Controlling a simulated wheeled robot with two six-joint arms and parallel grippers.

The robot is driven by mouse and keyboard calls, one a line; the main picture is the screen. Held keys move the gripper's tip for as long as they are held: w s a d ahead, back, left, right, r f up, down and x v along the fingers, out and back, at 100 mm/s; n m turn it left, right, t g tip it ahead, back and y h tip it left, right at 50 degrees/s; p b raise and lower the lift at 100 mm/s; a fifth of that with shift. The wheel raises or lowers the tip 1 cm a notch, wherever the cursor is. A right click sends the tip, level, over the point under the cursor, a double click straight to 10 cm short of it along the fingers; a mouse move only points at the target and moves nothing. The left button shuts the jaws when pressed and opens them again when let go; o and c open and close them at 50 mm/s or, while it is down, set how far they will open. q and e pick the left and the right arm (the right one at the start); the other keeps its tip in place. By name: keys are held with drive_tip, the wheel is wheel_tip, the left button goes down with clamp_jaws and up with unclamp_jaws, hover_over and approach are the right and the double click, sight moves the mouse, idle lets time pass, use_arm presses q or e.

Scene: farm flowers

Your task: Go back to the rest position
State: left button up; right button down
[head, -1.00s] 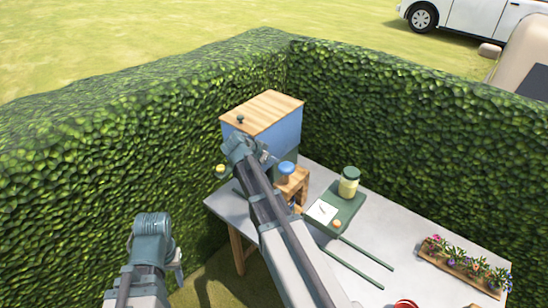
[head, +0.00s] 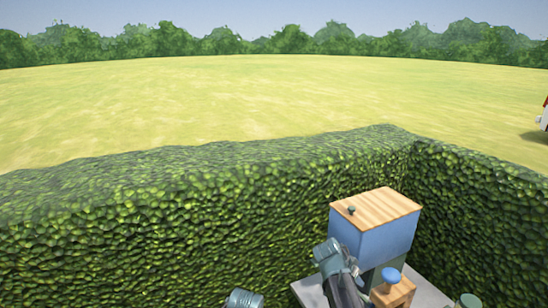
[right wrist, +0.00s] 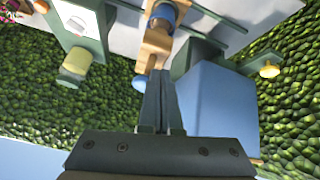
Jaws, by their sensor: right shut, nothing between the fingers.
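My right gripper (right wrist: 160,74) is shut and empty in the right wrist view, its fingers together. Its fingertips appear close to a small wooden stand (right wrist: 156,42); I cannot tell if they touch it. In the head view my right arm comes up from the bottom edge, in front of a blue box with a wooden lid (head: 372,240). The wooden stand (head: 394,292) with a blue-topped piece (head: 391,275) is just right of the arm. Only the top of my left arm shows at the bottom edge; its gripper is out of view.
The grey table (head: 310,291) shows at the bottom right. A hedge (head: 150,230) closes off the left and back. A jar (right wrist: 77,62) and a green board with a white card lie beside the stand in the right wrist view. Open grass lies beyond the hedge.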

drive_tip(key=s+a+f+n+g+y+b, duration=0.1)
drive_tip(key=s+a+f+n+y+b, duration=0.1)
drive_tip(key=s+a+f+n+b, duration=0.2)
drive_tip(key=s+a+f+n+g+y+b, duration=0.2)
drive_tip(key=s+a+f+n+b, duration=0.3)
drive_tip(key=s+a+f+n, duration=0.5)
drive_tip(key=s+a+f+y, duration=0.1)
drive_tip(key=s+a, duration=0.6)
drive_tip(key=a, duration=0.2)
drive_tip(key=shift+a+f+y, duration=0.3)
